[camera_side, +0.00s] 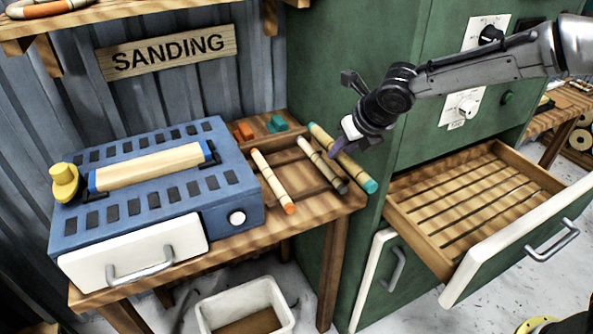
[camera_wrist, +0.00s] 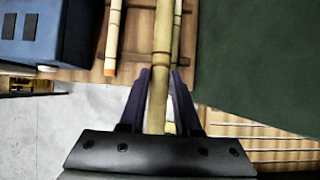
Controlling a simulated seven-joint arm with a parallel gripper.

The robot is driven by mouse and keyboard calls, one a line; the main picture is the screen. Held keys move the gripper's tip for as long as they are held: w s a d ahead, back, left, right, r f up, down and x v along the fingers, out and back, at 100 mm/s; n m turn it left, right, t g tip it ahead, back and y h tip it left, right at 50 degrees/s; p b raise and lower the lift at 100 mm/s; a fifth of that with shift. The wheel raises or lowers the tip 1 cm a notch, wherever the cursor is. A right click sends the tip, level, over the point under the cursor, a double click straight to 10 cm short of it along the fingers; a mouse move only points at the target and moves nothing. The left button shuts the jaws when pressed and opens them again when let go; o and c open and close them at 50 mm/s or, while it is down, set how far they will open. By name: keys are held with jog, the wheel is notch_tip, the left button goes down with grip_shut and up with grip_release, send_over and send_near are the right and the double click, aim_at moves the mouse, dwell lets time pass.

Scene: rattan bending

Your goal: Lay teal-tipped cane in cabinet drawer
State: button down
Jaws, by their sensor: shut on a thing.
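The teal-tipped cane (camera_side: 357,172) is a pale bamboo-like rod at the right of the wooden rack, its teal end pointing to the front right. My gripper (camera_side: 340,146) has its dark purple fingers shut around the cane's middle. In the wrist view the cane (camera_wrist: 161,45) runs between the fingers (camera_wrist: 161,85). I cannot tell whether the cane still touches the rack. The cabinet drawer (camera_side: 402,219) is pulled open at the right, with an empty slatted wooden floor, below and right of the gripper.
On the rack (camera_side: 284,150) lie an orange-tipped cane (camera_side: 271,180) and a dark-tipped cane (camera_side: 322,163), close beside the held one. A blue sanding machine (camera_side: 130,215) stands left. The green cabinet (camera_side: 345,60) rises behind. A white bin (camera_side: 245,310) is on the floor.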

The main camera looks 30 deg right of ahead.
jog(key=w+a+f, duration=0.1)
jog(key=w+f, duration=0.2)
jog(key=w, duration=0.1)
jog(key=w+a+f, duration=0.1)
jog(key=w+f, duration=0.1)
jog(key=w, duration=0.2)
jog(key=w+a+f, duration=0.1)
jog(key=w+f, duration=0.2)
jog(key=w, duration=0.1)
jog(key=shift+a+f, duration=0.35)
jog(key=shift+w+a+f, duration=0.1)
jog(key=shift+w+f, duration=0.1)
jog(key=shift+f, duration=0.7)
jog(key=shift+w+f, duration=0.15)
jog(key=shift+f, duration=0.75)
jog(key=shift+f, duration=0.15)
jog(key=c, duration=0.6)
grip_release()
jog(key=v, duration=1.3)
jog(key=shift+s+a, duration=0.15)
jog(key=shift+a, duration=0.05)
jog(key=shift+o, duration=0.4)
jog(key=shift+s+r, duration=0.2)
jog(key=shift+r, duration=0.05)
